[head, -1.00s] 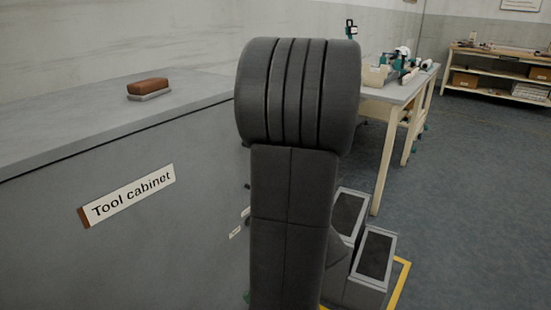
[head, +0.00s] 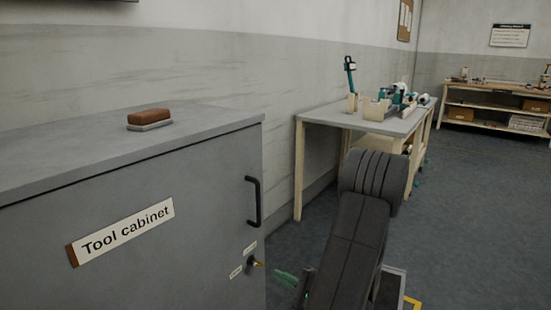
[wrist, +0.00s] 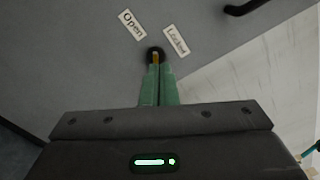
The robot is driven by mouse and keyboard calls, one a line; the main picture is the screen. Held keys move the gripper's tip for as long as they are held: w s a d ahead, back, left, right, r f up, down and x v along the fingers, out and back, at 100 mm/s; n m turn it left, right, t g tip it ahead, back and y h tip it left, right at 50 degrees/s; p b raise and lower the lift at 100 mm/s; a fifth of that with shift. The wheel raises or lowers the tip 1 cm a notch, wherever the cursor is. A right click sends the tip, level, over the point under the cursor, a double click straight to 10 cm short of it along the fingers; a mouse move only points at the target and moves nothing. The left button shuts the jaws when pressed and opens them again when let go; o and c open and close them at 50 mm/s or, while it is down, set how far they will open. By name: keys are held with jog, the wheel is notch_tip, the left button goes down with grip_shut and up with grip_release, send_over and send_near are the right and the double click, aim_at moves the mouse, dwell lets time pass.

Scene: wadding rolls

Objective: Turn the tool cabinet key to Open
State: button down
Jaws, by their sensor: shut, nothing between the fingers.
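The grey tool cabinet (head: 130,240) stands at the left in the head view. Its small brass key (head: 258,264) sits in a dark round lock low near the door's right edge. The key (wrist: 155,58) shows just beyond the fingertips in the wrist view. The Open label (wrist: 132,23) lies up and left of the lock, the Locked label (wrist: 175,40) up and right. I cannot tell clearly which label the key points to. My gripper (head: 278,273) has its green fingers together and empty, a little right of the key. The fingers (wrist: 159,70) also show in the wrist view.
A black door handle (head: 254,202) juts out above the lock. A brown-topped block (head: 150,118) lies on the cabinet. A workbench (head: 370,122) with tools stands behind my arm, and shelves (head: 490,110) stand at the far right. Floor between them is clear.

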jog(key=x, duration=0.6)
jog(key=shift+w+a, duration=0.2)
jog(key=shift+a, duration=0.05)
jog(key=shift+f, duration=0.15)
dwell(0.7)
jog(key=shift+s+a+f+b, duration=0.2)
jog(key=shift+f+b, duration=0.45)
jog(key=shift+b, duration=1.75)
jog(key=shift+s, duration=0.15)
jog(key=b+v, duration=0.1)
jog(key=v, duration=0.5)
jog(key=shift+s+a, duration=0.2)
jog(key=shift+s, duration=0.05)
jog(key=shift+r, duration=0.15)
